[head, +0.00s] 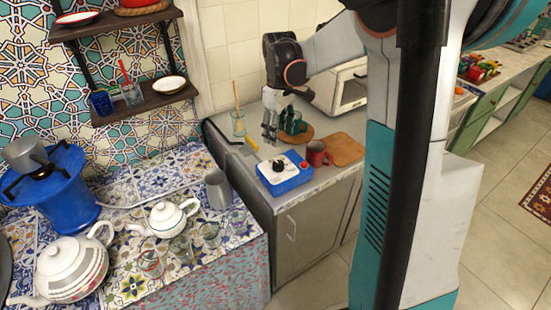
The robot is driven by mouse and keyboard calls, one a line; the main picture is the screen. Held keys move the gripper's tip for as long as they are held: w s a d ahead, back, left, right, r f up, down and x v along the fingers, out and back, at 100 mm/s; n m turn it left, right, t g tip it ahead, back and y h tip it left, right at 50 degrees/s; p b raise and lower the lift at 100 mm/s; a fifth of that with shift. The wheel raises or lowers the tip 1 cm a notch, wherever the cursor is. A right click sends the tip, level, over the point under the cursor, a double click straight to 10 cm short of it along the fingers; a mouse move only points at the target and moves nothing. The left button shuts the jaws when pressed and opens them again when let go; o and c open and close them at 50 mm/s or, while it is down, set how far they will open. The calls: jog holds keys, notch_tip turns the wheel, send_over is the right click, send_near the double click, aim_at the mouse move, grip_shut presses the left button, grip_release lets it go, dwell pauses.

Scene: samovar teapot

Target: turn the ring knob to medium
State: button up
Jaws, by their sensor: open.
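A blue box with a white top (287,183) stands on the grey counter near its front edge. A round black knob (278,166) sits on a white dial on its top, and a small red part shows at its right end. The dial's setting is too small to read, and I cannot tell for sure that this is the ring knob. My gripper (269,136) is open and points down, above and behind the box, apart from the knob. Its fingers look empty.
A red mug (318,154), a wooden board (346,149) and a dark green glass holder (292,122) stand close by. A glass with a stick (238,123) is at left, a white microwave (341,92) behind. A tiled table (190,160) holds teapots and a blue burner (50,190).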

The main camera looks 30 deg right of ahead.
aim_at(278, 163)
notch_tip(278, 163, down, 12)
jog(key=b, duration=0.3)
jog(key=shift+f+b, duration=0.1)
jog(key=shift+b, duration=0.25)
jog(key=c, duration=1.1)
